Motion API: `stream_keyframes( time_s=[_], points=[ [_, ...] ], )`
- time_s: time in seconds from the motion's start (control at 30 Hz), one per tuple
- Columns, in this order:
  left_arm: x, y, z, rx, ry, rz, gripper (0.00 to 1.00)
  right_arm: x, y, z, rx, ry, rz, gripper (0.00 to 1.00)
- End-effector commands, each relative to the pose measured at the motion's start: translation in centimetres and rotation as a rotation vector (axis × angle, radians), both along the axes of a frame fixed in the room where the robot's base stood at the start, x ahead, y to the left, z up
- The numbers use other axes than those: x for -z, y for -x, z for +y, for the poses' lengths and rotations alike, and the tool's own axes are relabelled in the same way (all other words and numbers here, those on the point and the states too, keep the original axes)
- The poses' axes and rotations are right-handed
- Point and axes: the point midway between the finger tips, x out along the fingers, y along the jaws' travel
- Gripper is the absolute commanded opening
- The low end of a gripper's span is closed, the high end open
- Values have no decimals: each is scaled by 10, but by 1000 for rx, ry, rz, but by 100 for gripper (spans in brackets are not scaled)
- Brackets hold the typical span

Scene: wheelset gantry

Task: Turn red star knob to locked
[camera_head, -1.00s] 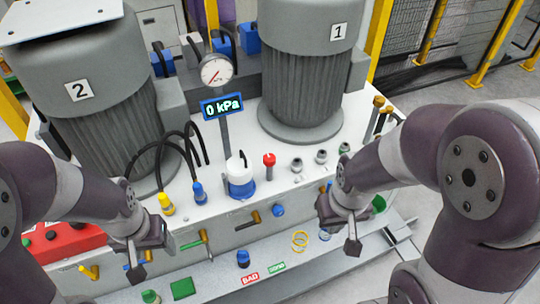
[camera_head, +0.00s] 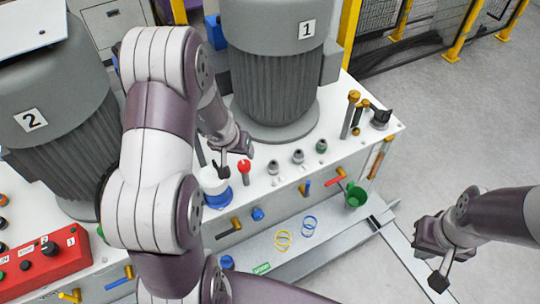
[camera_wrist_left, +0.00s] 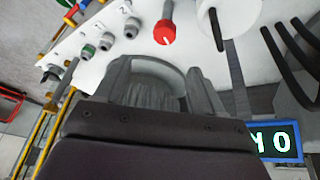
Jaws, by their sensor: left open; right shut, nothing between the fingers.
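The red star knob (camera_head: 244,167) stands on the white bench top, to the right of a white-and-blue pot. It also shows in the left wrist view (camera_wrist_left: 165,32), with a small white mark on its face. My left gripper (camera_head: 223,167) is above the bench beside the knob, partly hidden by its own wrist. In the left wrist view its fingers (camera_wrist_left: 160,82) are apart and empty, and the knob is beyond them, not between them. My right gripper (camera_head: 438,280) is shut and empty, off to the right over the floor, away from the bench.
The white-and-blue pot (camera_head: 216,187) stands close to the knob. Grey fittings (camera_head: 298,156) stand in a row to its right. Motor 1 (camera_head: 275,75) rises behind. A green cup (camera_head: 356,197) and rings (camera_head: 310,226) are on the lower shelf. My left arm hides the gauge.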

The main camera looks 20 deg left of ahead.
Motion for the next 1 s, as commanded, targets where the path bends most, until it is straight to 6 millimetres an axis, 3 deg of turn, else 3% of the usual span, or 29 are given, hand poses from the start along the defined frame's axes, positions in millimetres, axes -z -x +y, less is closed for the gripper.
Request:
stream_keyframes(
  time_s=[0.17,0.37,0.6,0.8,1.0],
  points=[
    [8,-2,2,86,-43,5,69,5,0,0,0,0,0,0],
    [53,-18,2,89,-43,7,69,23,0,0,0,0,0,0],
    [100,-39,4,88,-42,5,69,31,0,0,0,0,0,0],
    [116,-46,5,88,-42,5,69,31,0,0,0,0,0,0],
    [117,-47,5,88,-42,4,69,31,0,0,0,0,0,0]
  ],
)
